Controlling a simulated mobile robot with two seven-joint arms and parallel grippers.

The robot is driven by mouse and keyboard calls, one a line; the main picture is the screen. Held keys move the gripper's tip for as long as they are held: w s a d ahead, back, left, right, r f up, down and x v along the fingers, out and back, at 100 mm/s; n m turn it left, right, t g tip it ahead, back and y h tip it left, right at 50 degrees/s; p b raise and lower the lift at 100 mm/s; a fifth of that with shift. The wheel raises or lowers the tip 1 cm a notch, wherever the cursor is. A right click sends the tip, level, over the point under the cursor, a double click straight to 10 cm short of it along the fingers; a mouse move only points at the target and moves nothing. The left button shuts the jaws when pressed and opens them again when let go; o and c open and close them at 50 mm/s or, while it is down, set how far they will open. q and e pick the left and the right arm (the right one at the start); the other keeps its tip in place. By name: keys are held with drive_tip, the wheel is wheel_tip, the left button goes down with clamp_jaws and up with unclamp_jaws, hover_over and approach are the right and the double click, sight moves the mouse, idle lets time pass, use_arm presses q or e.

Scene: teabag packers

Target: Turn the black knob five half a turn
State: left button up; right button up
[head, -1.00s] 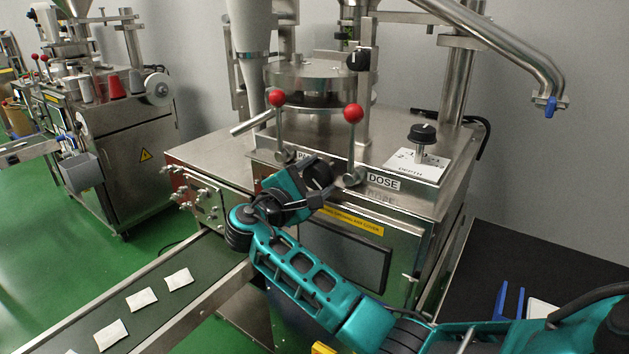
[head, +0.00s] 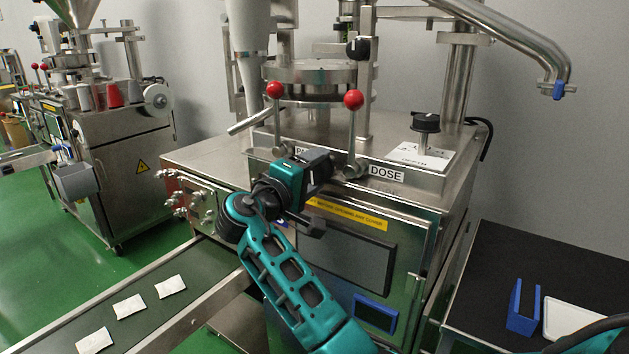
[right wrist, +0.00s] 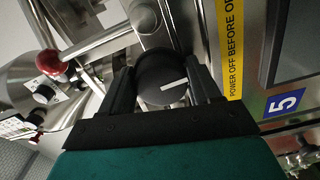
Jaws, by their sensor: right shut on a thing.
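My right gripper (head: 318,168) is at the upper front of the steel machine, below the two red-ball levers. In the right wrist view the gripper (right wrist: 163,88) is shut on a round black knob (right wrist: 158,70), one finger on each side. The knob's white pointer line (right wrist: 173,91) shows as a short, slightly tilted stroke. A blue label with a white 5 (right wrist: 284,103) is on the machine's front, right of the knob in that view. In the head view my gripper hides most or all of the held knob. My left gripper is not in view.
Two red-ball levers (head: 353,100) stand just above my gripper. Other black knobs are on a post (head: 357,48) and above a white depth plate (head: 425,122). A conveyor (head: 215,285) with white teabags runs at lower left. A black table (head: 490,260) stands right.

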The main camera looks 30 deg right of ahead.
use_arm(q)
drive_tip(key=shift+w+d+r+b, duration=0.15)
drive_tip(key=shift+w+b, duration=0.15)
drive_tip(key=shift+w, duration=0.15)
use_arm(e)
drive_tip(key=shift+f+m, duration=0.1)
drive_tip(key=shift+m, duration=0.3)
drive_tip(key=o, duration=1)
drive_tip(key=shift+c, duration=0.2)
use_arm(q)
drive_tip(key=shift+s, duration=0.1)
use_arm(e)
drive_tip(key=v, duration=1.3)
drive_tip(key=shift+w, duration=0.1)
drive_tip(key=shift+a, duration=0.1)
